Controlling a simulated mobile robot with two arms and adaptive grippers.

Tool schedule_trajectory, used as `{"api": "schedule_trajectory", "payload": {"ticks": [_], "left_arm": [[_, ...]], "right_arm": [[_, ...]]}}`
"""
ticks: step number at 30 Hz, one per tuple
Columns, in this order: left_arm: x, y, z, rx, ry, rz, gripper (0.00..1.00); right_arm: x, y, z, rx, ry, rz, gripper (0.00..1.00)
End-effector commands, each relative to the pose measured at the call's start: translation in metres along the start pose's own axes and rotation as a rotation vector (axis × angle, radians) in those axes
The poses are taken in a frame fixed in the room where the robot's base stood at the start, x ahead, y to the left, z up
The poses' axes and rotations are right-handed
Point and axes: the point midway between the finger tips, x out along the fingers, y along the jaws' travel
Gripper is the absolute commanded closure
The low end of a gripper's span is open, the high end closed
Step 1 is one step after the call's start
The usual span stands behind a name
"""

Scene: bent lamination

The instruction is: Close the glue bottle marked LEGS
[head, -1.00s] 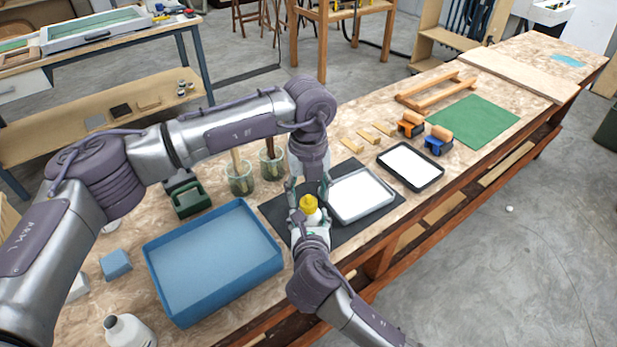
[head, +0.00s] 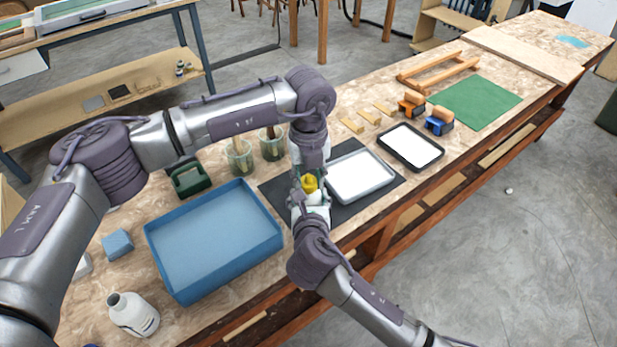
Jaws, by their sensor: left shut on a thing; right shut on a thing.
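A bottle with a yellow cap (head: 309,184) stands over the dark mat, between my two grippers. Its label cannot be read here. My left gripper (head: 309,178) comes down from above and is shut on the yellow cap at the bottle's top. My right gripper (head: 314,208) comes from the front and is shut on the bottle's body, which it mostly hides. A second, white bottle (head: 134,314) stands at the lower left with an open neck. Its writing is too small to read.
A blue tray (head: 165,276) lies left of the grippers. A grey tray with a white inside (head: 360,178) lies close on the right, on the dark mat (head: 352,210). Jars (head: 240,158) with brushes stand behind. A green sheet (head: 476,104) lies farther right.

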Motion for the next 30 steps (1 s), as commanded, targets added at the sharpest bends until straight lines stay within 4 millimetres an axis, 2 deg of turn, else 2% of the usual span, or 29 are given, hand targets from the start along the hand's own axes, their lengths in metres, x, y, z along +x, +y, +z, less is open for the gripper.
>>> {"api": "schedule_trajectory", "payload": {"ticks": [5,24,27,30], "left_arm": [[0.0003,0.0005,-0.0001,0.19,0.001,0.002,1.0],[0.0011,0.0001,0.0003,1.689,0.001,0.002,1.0],[0.0014,0.0003,0.0003,1.851,0.002,0.002,1.0],[0.0015,0.0002,0.0002,1.85,0.002,0.002,1.0]], "right_arm": [[0.0002,-0.0005,-0.0009,0.0,0.002,-0.001,1.0],[0.0003,-0.0006,-0.0008,0.0,0.002,-0.002,1.0],[0.0003,-0.0007,-0.0008,-0.001,0.002,-0.002,1.0],[0.0003,-0.0007,-0.0008,-0.001,0.002,-0.002,1.0]]}}
